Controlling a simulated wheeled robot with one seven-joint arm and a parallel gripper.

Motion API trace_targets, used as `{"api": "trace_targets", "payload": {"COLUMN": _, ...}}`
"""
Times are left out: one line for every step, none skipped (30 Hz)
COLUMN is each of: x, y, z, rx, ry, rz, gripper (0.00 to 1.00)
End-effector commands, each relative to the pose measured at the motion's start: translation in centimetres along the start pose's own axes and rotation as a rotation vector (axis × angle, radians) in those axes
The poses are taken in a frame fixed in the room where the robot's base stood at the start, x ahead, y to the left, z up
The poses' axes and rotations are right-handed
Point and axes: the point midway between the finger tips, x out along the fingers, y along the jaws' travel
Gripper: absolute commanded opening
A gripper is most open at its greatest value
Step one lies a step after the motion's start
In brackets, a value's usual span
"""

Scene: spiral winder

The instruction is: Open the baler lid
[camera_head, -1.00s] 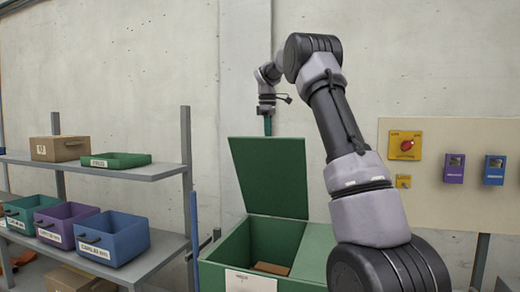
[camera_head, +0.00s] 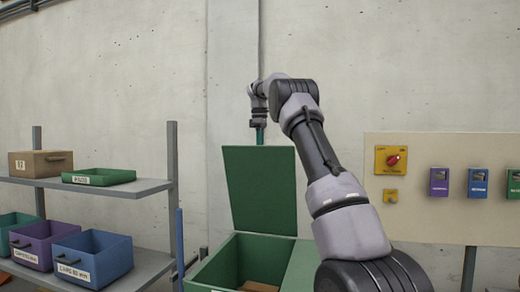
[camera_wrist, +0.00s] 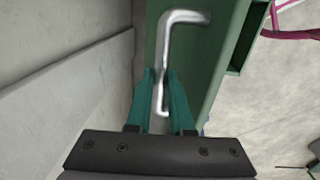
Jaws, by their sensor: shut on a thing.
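The green baler lid (camera_head: 262,190) stands raised, close to upright, at the back of the green baler box (camera_head: 225,262). My gripper (camera_head: 260,136) is at the lid's top edge, small in the head view. In the wrist view its teal fingers (camera_wrist: 164,95) are closed around the lower part of a shiny metal handle (camera_wrist: 185,18) on the lid (camera_wrist: 225,50). The lid's hinge is not clearly visible. Part of the box is hidden behind my arm.
Shelves at the left hold a cardboard box (camera_head: 40,163), a green tray (camera_head: 98,177) and a blue bin (camera_head: 92,258). A panel with a red knob (camera_head: 392,160) is at the right. A concrete wall (camera_head: 120,80) stands close behind the lid.

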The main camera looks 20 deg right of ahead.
Motion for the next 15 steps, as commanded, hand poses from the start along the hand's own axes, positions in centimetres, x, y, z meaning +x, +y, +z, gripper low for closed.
{"api": "trace_targets", "payload": {"x": 0.47, "y": 0.06, "z": 0.09, "rx": 0.001, "ry": -0.006, "rz": -0.006, "gripper": 0.31}}
{"api": "trace_targets", "payload": {"x": 0.46, "y": 0.05, "z": 0.08, "rx": 0.001, "ry": -0.005, "rz": -0.006, "gripper": 0.43}}
{"api": "trace_targets", "payload": {"x": 0.43, "y": 0.05, "z": 0.06, "rx": 0.001, "ry": -0.005, "rz": -0.006, "gripper": 0.49}}
{"api": "trace_targets", "payload": {"x": 0.38, "y": 0.04, "z": 0.05, "rx": 0.001, "ry": -0.004, "rz": -0.005, "gripper": 0.49}}
{"api": "trace_targets", "payload": {"x": 0.34, "y": 0.03, "z": 0.04, "rx": 0.0, "ry": -0.004, "rz": -0.005, "gripper": 0.49}}
{"api": "trace_targets", "payload": {"x": 0.28, "y": 0.02, "z": 0.03, "rx": 0.0, "ry": -0.003, "rz": -0.004, "gripper": 0.49}}
{"api": "trace_targets", "payload": {"x": 0.25, "y": 0.01, "z": 0.02, "rx": 0.0, "ry": -0.002, "rz": -0.004, "gripper": 0.49}}
{"api": "trace_targets", "payload": {"x": 0.22, "y": 0.01, "z": 0.01, "rx": 0.0, "ry": -0.002, "rz": -0.003, "gripper": 0.49}}
{"api": "trace_targets", "payload": {"x": 0.2, "y": 0.0, "z": 0.01, "rx": 0.0, "ry": -0.002, "rz": -0.003, "gripper": 0.49}}
{"api": "trace_targets", "payload": {"x": 0.19, "y": 0.0, "z": 0.0, "rx": 0.0, "ry": -0.002, "rz": -0.003, "gripper": 0.49}}
{"api": "trace_targets", "payload": {"x": 0.17, "y": -0.01, "z": -0.01, "rx": 0.0, "ry": -0.001, "rz": -0.003, "gripper": 0.49}}
{"api": "trace_targets", "payload": {"x": 0.15, "y": -0.01, "z": -0.02, "rx": 0.0, "ry": -0.001, "rz": -0.002, "gripper": 0.49}}
{"api": "trace_targets", "payload": {"x": 0.13, "y": -0.02, "z": -0.02, "rx": 0.0, "ry": -0.001, "rz": -0.002, "gripper": 0.49}}
{"api": "trace_targets", "payload": {"x": 0.12, "y": -0.02, "z": -0.02, "rx": 0.0, "ry": -0.001, "rz": -0.002, "gripper": 0.49}}
{"api": "trace_targets", "payload": {"x": 0.1, "y": -0.03, "z": -0.03, "rx": -0.001, "ry": 0.0, "rz": -0.002, "gripper": 0.49}}
